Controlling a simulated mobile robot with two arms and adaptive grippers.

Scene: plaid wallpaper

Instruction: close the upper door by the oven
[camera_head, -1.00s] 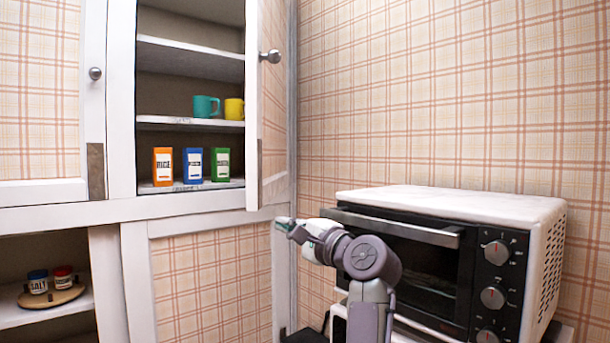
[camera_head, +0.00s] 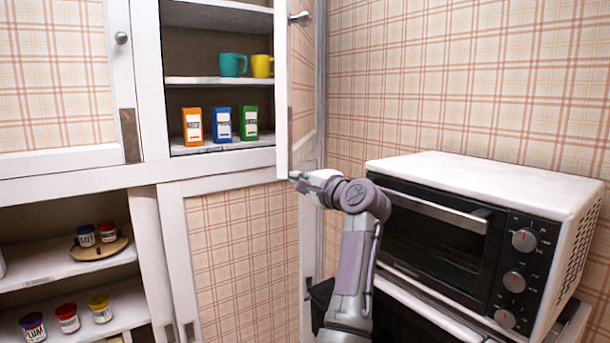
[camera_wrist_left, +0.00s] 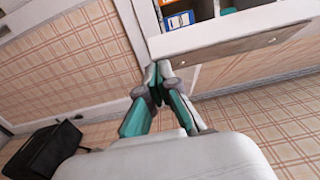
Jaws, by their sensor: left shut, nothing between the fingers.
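The upper door (camera_head: 303,78) by the oven stands open, seen nearly edge-on, with a plaid panel, white frame and round metal knob (camera_head: 300,18). My left gripper (camera_head: 298,178) is shut and empty at the door's lower corner, on the oven side. In the left wrist view, the closed fingertips (camera_wrist_left: 157,68) are close to the white lower rail of the door (camera_wrist_left: 225,35). I cannot tell whether they touch it. My right gripper is out of view.
The toaster oven (camera_head: 480,180) stands right of my left arm. The open cupboard holds a teal mug (camera_head: 233,65), a yellow mug (camera_head: 262,66) and three boxes (camera_head: 221,125). Lower shelves at left hold several jars (camera_head: 67,318).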

